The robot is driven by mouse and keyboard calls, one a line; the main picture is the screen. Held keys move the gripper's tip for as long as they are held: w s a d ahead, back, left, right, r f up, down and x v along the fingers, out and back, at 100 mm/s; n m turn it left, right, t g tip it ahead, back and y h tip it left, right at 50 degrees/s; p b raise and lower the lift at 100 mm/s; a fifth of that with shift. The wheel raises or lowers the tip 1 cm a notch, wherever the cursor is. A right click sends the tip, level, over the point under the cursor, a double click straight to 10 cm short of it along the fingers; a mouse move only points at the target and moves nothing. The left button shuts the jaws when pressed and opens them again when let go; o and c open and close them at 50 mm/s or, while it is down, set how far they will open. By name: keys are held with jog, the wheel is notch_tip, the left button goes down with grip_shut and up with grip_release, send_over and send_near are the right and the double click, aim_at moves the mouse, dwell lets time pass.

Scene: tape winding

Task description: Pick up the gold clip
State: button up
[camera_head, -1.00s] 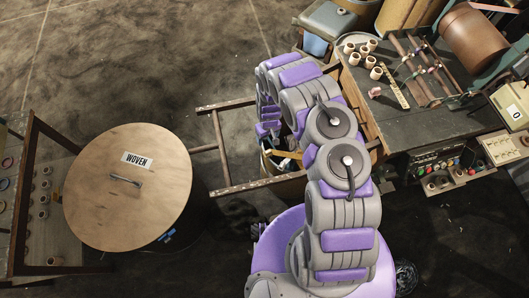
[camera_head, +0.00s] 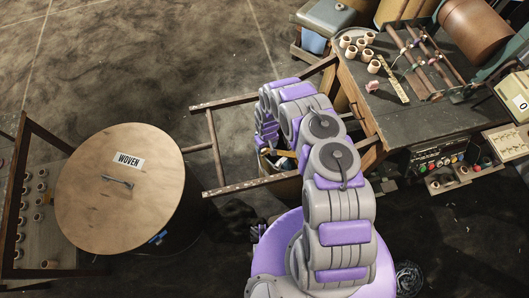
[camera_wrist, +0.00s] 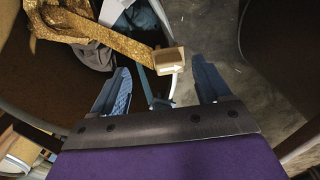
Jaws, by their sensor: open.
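In the wrist view a gold, glittery band (camera_wrist: 105,36) runs across a container and ends near a small tan-gold block (camera_wrist: 169,61) with a pale arrow-like mark. The block may be the gold clip; I cannot tell for sure. My gripper (camera_wrist: 160,69) is open, with one blue finger on each side and the block just ahead of the gap. I cannot tell whether the fingers touch it.
Grey cloth (camera_wrist: 92,55) and a blue strip (camera_wrist: 156,92) lie by the band. The container's curved rim is close on the left. A round drum lid (camera_head: 120,205) stands left, a workbench (camera_head: 410,122) right.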

aim_at(263, 150)
jog(key=f, duration=0.2)
jog(key=a+f, duration=0.1)
jog(key=shift+w+f+b, duration=0.1)
jog(key=shift+f+b, duration=0.25)
jog(key=shift+b, duration=0.05)
jog(key=shift+a, duration=0.55)
jog(key=shift+d, duration=0.75)
jog(key=c, duration=0.6)
jog(key=shift+a, duration=0.2)
jog(key=c, duration=0.3)
jog(key=shift+a, duration=0.4)
jog(key=shift+c, duration=1.1)
jog(key=shift+d+r, duration=0.15)
jog(key=shift+d, duration=0.1)
notch_tip(263, 150, up, 24)
jog(key=p, duration=1.4)
jog(key=shift+p, duration=0.35)
